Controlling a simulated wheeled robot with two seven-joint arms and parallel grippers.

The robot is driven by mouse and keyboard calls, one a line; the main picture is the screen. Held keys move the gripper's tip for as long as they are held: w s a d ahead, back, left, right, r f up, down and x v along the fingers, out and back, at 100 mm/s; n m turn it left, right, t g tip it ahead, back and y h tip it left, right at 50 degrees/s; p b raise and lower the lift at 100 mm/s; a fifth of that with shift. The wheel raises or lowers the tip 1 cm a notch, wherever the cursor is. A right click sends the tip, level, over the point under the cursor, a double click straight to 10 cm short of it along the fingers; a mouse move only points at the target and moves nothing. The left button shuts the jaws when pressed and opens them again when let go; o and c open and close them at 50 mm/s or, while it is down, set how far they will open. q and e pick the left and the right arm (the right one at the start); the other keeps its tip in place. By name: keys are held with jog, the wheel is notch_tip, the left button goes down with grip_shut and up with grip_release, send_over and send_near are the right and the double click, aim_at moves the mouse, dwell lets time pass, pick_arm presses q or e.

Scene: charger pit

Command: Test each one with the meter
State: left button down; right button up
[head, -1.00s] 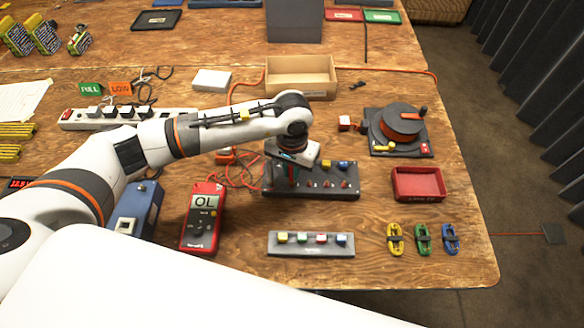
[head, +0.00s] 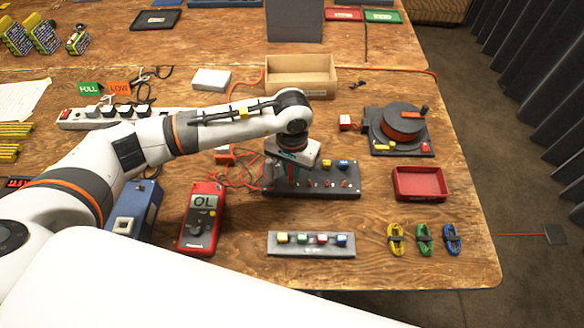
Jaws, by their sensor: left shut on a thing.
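A red multimeter (head: 201,217) lies at the front left of the table, its display reading OL. Red leads (head: 240,172) run from near it toward a dark test board (head: 335,192), which has a row of small red-tipped posts and blue and yellow blocks along its back. My left gripper (head: 291,172) points down at the left end of this board. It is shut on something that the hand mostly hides. A grey strip (head: 310,250) in front holds yellow, green, red and blue blocks. Yellow (head: 396,238), green (head: 424,239) and blue (head: 452,239) cable bundles lie at right. My right gripper is not in view.
A red tray (head: 419,184) and a cable reel (head: 400,130) stand at right. An open wooden box (head: 301,77) and a white box (head: 211,80) are behind my arm. FULL (head: 90,88) and LOW (head: 120,88) signs stand near a power strip (head: 75,119). A blue device (head: 135,210) is left of the meter.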

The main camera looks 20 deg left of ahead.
pick_arm(q)
jog(key=shift+f+b, duration=0.25)
jog(key=shift+b, duration=0.2)
dwell(0.7)
jog(key=c, duration=1)
grip_release()
jog(key=shift+r, duration=0.1)
jog(key=shift+r+p, duration=1.5)
jog(key=shift+r, duration=2.15)
jog(key=shift+s, duration=0.1)
